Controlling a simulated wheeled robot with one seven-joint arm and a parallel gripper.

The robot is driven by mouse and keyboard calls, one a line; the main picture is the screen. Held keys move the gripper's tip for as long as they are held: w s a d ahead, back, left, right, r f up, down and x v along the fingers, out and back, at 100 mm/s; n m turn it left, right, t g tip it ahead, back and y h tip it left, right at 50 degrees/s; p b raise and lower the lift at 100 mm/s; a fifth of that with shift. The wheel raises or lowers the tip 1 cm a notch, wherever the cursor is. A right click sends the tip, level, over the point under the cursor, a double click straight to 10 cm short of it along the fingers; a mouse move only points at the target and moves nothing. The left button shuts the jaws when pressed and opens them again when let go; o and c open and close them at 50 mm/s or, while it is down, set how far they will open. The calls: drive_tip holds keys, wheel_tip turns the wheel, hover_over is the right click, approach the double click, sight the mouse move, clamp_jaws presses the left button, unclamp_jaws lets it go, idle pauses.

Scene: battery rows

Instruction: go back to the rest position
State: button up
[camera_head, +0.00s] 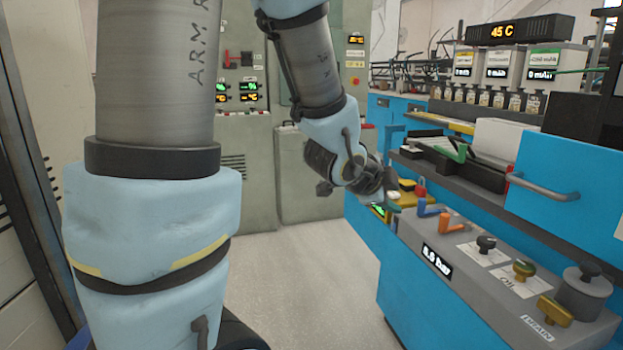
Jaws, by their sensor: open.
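My arm crosses the left and upper middle of the head view, with blue joint covers and grey links. My gripper (393,183) is at the arm's far end, near the left end of the blue bench (405,290). Its jaws are open, but they look small here and are partly hidden by the wrist. I see nothing held between them. The coloured handles on the bench's grey ledge are close to the gripper; I cannot tell whether it touches any.
The ledge carries an orange lever (457,223), a dark knob (486,244), a yellow-green knob (523,270) and a grey cylinder (583,295). A bar handle (543,188) sticks out from the bench. Grey cabinets (305,175) stand behind. The floor (300,280) between is clear.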

drive_tip(key=a+f+n+g+y, duration=0.1)
drive_tip(key=a+f+n+y, duration=0.2)
drive_tip(key=a+n, duration=0.4)
drive_tip(key=a+f+n+g+y, duration=0.1)
drive_tip(key=a+f+n+y, duration=0.25)
drive_tip(key=a, duration=0.55)
drive_tip(key=s+a+f+n+g+y, duration=0.1)
drive_tip(key=s+a+f+n+g, duration=0.1)
drive_tip(key=s+a+n+g, duration=0.5)
wheel_tip(320, 180, up, 13)
drive_tip(key=a+n+t+p, duration=0.1)
drive_tip(key=n+t+p, duration=0.1)
drive_tip(key=p, duration=1.1)
drive_tip(key=shift+s+r+n+t+p, duration=0.2)
drive_tip(key=shift+n+t+p, duration=0.1)
drive_tip(key=shift+n+p, duration=0.1)
